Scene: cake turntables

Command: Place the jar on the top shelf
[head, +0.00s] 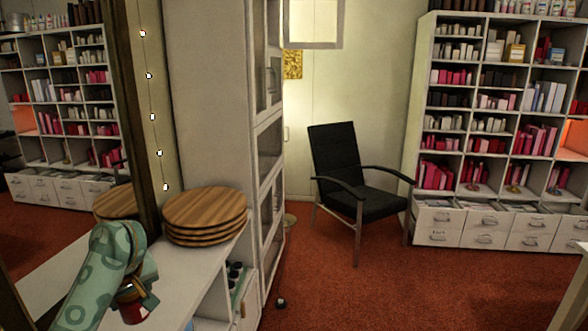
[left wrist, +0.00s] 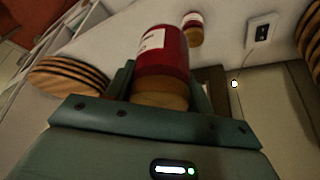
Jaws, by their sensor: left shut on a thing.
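My left gripper (head: 136,290) is low at the left of the head view, over the white counter (head: 185,268). It is shut on a dark red jar (head: 138,308) with a white label, partly hidden by the gripper. In the left wrist view the jar (left wrist: 162,50) stands out between the fingers, with a tan end nearest the palm. A smaller red-and-tan jar shape (left wrist: 193,28) shows beyond it; I cannot tell whether it is another jar or a reflection. A tall white shelf unit (head: 424,70) at right has full rows and a top shelf. My right gripper is not in view.
Round striped wooden boards (head: 205,213) are stacked on the counter beside my left gripper. A mirror (head: 60,235) stands at left. A tall white cabinet (head: 215,110) rises behind the boards. A black armchair (head: 365,200) stands on open red carpet (head: 350,290).

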